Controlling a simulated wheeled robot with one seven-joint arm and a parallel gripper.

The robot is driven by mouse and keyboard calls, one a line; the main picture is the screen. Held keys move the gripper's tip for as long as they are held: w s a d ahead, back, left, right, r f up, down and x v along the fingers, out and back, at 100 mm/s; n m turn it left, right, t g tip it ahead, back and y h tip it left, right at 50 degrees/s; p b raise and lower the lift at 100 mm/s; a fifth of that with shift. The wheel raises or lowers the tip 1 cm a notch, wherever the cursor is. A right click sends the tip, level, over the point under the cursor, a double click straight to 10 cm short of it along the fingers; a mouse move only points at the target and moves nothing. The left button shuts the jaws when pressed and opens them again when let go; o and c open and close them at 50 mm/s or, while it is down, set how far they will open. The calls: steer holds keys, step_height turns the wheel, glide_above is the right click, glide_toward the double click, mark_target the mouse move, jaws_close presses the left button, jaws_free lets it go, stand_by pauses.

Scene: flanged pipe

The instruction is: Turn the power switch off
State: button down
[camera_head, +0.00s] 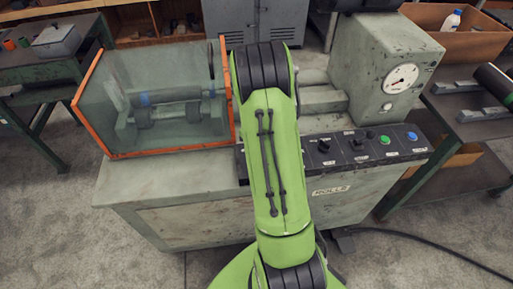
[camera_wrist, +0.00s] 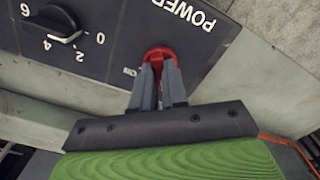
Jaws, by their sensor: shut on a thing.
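The red power switch (camera_wrist: 158,51) sits on the dark control panel (camera_wrist: 120,30) in the wrist view, beside the upside-down word POWER. My gripper (camera_wrist: 160,68) is shut on the switch, with a grey finger on each side of it. The fingertips cover part of the switch, and its exact setting cannot be read. In the head view my green arm hides the switch and my gripper; the right part of the panel (camera_head: 345,149) shows there.
A black numbered knob (camera_wrist: 54,24) is near the switch on the panel. In the head view, a green button (camera_head: 385,141) and a blue button (camera_head: 411,136) are farther right. An orange-framed clear guard (camera_head: 100,110) stands left of my arm. A dial housing (camera_head: 375,80) rises behind the panel.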

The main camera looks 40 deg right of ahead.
steer(key=shift+n, duration=1)
steer(key=c, duration=1.2)
jaws_free()
steer(key=shift+o, duration=0.2)
step_height(320, 180, up, 16)
steer(key=p, duration=0.3)
steer(key=shift+f, duration=0.1)
